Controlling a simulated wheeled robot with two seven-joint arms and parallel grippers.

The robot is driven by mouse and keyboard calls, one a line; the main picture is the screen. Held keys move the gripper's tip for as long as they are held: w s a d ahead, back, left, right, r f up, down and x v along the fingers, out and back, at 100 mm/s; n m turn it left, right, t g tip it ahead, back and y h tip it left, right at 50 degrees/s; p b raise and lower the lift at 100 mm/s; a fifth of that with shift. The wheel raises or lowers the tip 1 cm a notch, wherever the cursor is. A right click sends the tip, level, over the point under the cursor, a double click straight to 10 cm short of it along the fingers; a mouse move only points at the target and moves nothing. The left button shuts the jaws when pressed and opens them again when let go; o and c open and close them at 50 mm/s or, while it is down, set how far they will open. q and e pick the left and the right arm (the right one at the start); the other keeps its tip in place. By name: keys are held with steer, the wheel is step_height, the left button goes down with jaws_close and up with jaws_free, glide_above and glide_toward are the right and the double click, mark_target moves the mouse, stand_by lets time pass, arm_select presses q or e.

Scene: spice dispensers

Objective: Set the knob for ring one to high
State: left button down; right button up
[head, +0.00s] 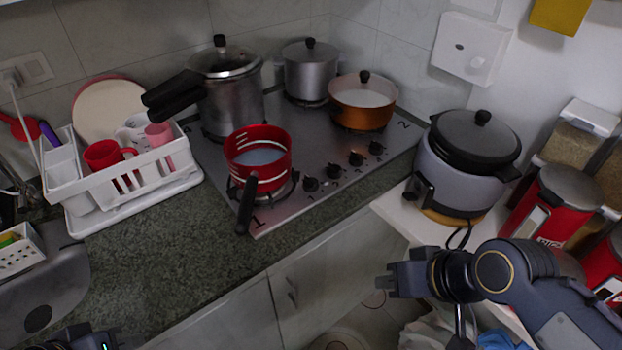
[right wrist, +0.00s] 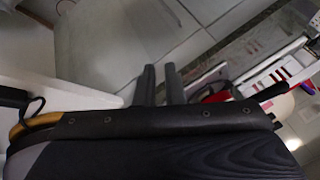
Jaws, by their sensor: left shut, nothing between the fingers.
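The stove (head: 300,215) is a dark metal hob with several black knobs along its right front edge. A "1" is marked at the near corner and a "2" at the far right. The red pot (head: 258,177) stands on the burner near the "1". My left gripper (head: 108,337) is shut, partly cut off at the bottom left. My right gripper (head: 388,280) is open and empty, in front of the cabinets; its fingers show in the right wrist view (right wrist: 160,85).
A pressure cooker (head: 232,105), a grey pot (head: 309,78) and a copper pot (head: 362,110) stand on the hob. The red pot's handle sticks out over the counter (head: 170,250). A rice cooker (head: 462,170) stands at the right, a dish rack (head: 130,195) at the left.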

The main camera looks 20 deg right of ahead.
steer(key=o, duration=0.7)
steer(key=w+r+n, duration=0.1)
steer(key=w, duration=0.1)
steer(key=w+r+n, duration=0.1)
steer(key=w, duration=0.1)
steer(key=w+d+r+n+g, duration=0.1)
steer(key=w, duration=0.1)
steer(key=shift+d+r+n+h, duration=0.1)
steer(key=shift+r+n+h, duration=0.2)
steer(key=shift+h, duration=0.1)
steer(key=o, duration=0.3)
steer(key=w+r+n+g, duration=0.1)
steer(key=w+n, duration=0.3)
steer(key=w, duration=0.3)
steer(key=shift+w+a+r, duration=0.2)
steer(key=shift+w+r, duration=0.15)
steer(key=shift+r, duration=0.05)
steer(key=n+g+y, duration=0.1)
steer(key=n+g, duration=0.1)
steer(key=n, duration=0.6)
glide_toward(313, 179)
step_height(313, 179, down, 2)
steer(key=shift+m, duration=0.3)
steer(key=x, duration=0.7)
steer(key=shift+w+a+f, duration=0.1)
steer(key=shift+w+a, duration=0.1)
steer(key=shift+a, duration=0.15)
steer(key=c, duration=1)
